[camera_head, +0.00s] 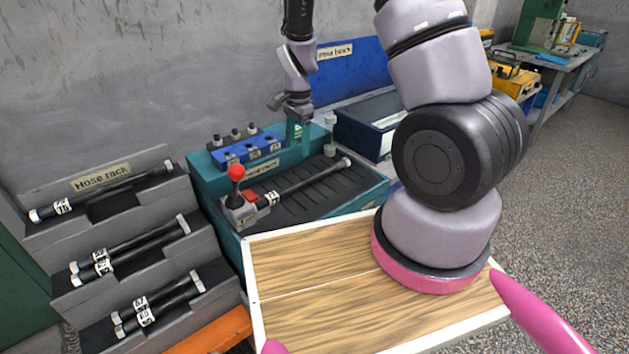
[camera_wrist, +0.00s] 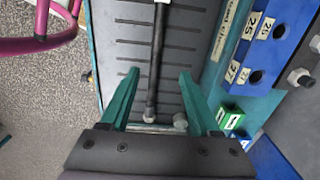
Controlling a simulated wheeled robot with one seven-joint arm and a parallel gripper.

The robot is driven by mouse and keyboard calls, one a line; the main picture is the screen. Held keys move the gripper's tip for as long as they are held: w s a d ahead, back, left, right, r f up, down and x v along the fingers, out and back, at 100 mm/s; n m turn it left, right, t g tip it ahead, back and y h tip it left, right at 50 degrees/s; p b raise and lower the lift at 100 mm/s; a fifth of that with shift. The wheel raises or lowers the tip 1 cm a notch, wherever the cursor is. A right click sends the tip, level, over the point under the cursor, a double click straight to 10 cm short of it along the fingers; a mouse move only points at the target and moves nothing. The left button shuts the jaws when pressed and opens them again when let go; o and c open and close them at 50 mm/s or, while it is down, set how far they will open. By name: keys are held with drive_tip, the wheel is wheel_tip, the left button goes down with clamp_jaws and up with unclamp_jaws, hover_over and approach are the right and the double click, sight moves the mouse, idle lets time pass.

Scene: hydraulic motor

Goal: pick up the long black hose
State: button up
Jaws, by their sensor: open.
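A black hose (camera_head: 308,181) with metal end fittings and a white label lies on the dark grooved bed of the teal bench. In the wrist view the black hose (camera_wrist: 153,85) runs lengthwise between the two teal fingers of my gripper (camera_wrist: 159,73). My gripper is open, with a finger on each side of the hose and clear gaps to it. In the head view my gripper (camera_head: 299,135) hangs over the back of the bench. Another long black hose (camera_head: 105,192) lies on the top step of the hose rack (camera_head: 150,160).
Shorter hoses (camera_head: 130,245) lie on the lower rack steps. A red-knobbed lever (camera_head: 236,173) stands at the bench's left end. A blue numbered block (camera_head: 248,150) is behind the bed. A wooden tray (camera_head: 310,275) is in front, and a blue box (camera_head: 365,130) is at right.

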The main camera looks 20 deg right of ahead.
hover_over(304, 180)
wheel_tip(304, 180, down, 8)
drive_tip(key=shift+a+r, duration=0.15)
drive_tip(key=shift+r, duration=0.1)
drive_tip(key=shift+f, duration=2.8)
clamp_jaws()
